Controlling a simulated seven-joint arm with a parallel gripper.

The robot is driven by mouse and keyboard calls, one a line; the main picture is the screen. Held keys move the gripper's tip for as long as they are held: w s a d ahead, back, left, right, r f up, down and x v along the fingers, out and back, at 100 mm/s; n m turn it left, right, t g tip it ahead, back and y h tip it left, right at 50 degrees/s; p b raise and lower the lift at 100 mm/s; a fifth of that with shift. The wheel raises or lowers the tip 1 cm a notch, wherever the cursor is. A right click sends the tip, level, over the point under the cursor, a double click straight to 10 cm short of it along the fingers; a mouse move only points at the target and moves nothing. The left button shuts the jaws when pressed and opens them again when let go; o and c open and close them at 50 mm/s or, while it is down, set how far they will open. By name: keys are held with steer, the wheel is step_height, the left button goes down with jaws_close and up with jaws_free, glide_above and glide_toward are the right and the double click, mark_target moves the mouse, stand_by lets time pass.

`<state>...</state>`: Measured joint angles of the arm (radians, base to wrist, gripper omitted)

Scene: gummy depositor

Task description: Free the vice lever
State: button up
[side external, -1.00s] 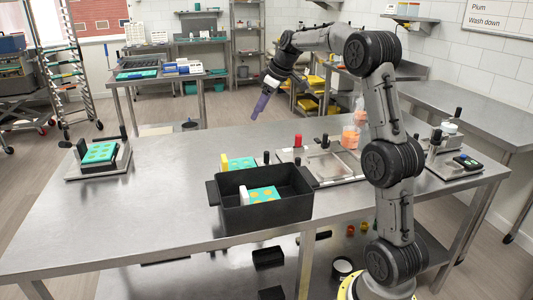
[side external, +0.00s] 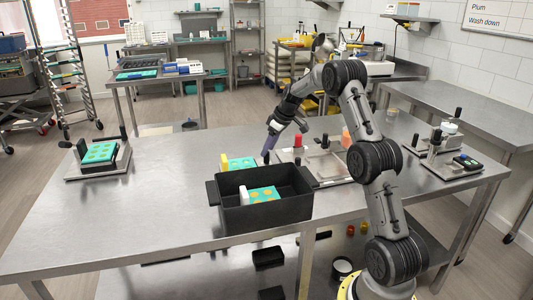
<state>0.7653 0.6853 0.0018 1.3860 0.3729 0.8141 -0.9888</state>
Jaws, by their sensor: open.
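The left fixture (side external: 98,160) looks like a vice: a teal mould (side external: 100,152) with orange spots sits between dark blocks on a metal plate. A black upright handle (side external: 123,133) stands at its back right and a black knob (side external: 65,144) sticks out at its left. I cannot tell for sure which one is the vice lever. My gripper (side external: 286,140) with purple fingers is open and empty, pointing down over the middle of the table. It is far right of that fixture, near a small black knob (side external: 267,157) and a red knob (side external: 298,140); contact cannot be told.
A black bin (side external: 262,208) at the front holds a teal mould (side external: 261,194) and a white piece. Another teal mould (side external: 241,163) lies behind it, beside a yellow piece (side external: 224,161). A metal plate fixture (side external: 325,165) and a right-hand device (side external: 447,163) stand to the right. The table's left-centre is clear.

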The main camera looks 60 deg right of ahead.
steer(key=shift+x, duration=1.4)
jaws_close()
stand_by(0.5)
